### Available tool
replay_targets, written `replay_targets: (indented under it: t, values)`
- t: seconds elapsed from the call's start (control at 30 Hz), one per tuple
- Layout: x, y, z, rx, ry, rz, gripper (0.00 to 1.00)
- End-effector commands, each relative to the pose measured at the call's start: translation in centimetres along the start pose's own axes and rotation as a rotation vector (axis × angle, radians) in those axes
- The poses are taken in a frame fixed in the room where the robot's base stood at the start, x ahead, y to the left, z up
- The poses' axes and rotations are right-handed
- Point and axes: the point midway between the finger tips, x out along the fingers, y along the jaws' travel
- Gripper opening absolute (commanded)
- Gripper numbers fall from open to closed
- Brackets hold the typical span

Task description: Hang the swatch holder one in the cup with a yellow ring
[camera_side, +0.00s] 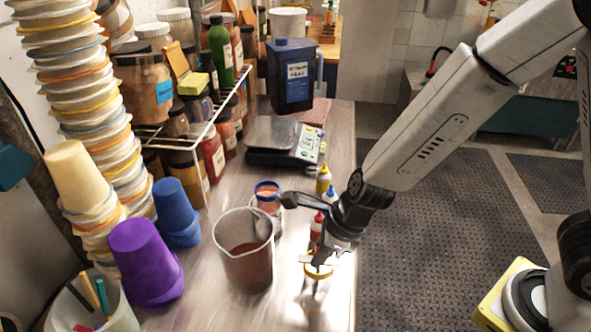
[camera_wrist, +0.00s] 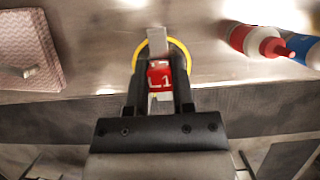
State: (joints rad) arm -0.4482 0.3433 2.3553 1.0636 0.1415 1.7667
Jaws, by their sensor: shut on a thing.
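The swatch holder (camera_wrist: 159,76) shows in the wrist view as a red block with a white mark reading like "L1" and a pale grey strip beyond it. My gripper (camera_wrist: 160,92) is shut on it, one dark finger on each side. The cup with a yellow ring (camera_wrist: 180,50) lies directly behind the holder in that view, partly hidden by it and the fingers. In the side view my gripper (camera_side: 327,250) points down right over the yellow-ringed cup (camera_side: 318,271), whose clear body is washed out by glare. I cannot tell whether the holder touches the cup.
A large pitcher (camera_side: 246,262) of reddish liquid stands close left of the cup. A blue-ringed cup (camera_side: 268,188) stands behind it. Squeeze bottles (camera_wrist: 262,41) stand close by. A scale (camera_side: 283,143) is farther back. The bench's right edge is near my gripper.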

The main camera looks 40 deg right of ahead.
Motion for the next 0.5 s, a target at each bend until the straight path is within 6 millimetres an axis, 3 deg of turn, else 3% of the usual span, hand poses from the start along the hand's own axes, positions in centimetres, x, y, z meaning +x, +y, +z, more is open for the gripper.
replay_targets:
  t: [0.03,0.13,0.17,0.5]
  values:
    - [-0.01,0.0,0.01,0.0,0.0,0.0,0.33]
    - [-0.01,0.0,0.02,0.0,0.0,0.0,0.65]
    - [-0.01,0.0,0.02,0.0,0.0,0.0,0.71]
    - [-0.03,0.0,0.02,0.0,0.0,0.0,0.71]
